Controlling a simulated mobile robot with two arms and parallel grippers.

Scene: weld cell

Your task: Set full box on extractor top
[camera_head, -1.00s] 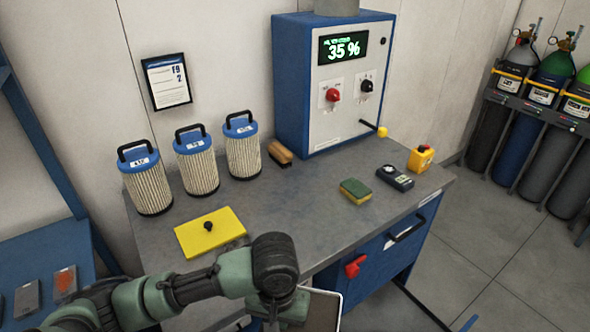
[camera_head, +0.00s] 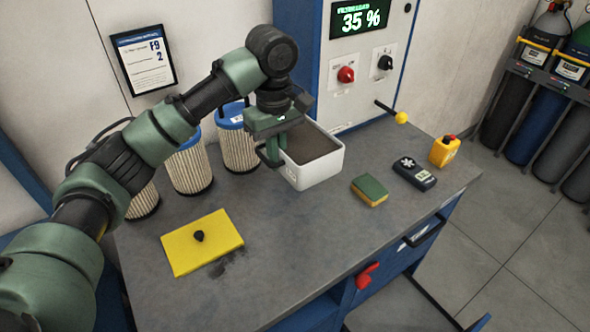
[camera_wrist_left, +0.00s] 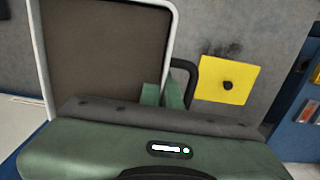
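The white box (camera_head: 318,170) is full of dark brown material. It hangs over or rests on the extractor's grey top (camera_head: 290,250), and I cannot tell whether its base touches. My left gripper (camera_head: 272,152) is shut on the box's left side, by its black handle. In the left wrist view the box (camera_wrist_left: 100,50) fills the upper left and looks upright. The gripper's green fingers (camera_wrist_left: 163,97) sit between the box rim and the black handle loop. My right gripper is not in view.
A yellow plate with a black knob (camera_head: 203,243) lies at the left. Filter cartridges (camera_head: 188,172) stand behind my arm. A blue control cabinet (camera_head: 296,50) stands behind the box. A sponge (camera_head: 370,191), meter (camera_head: 413,174) and yellow bottle (camera_head: 445,151) are at right. The front middle is clear.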

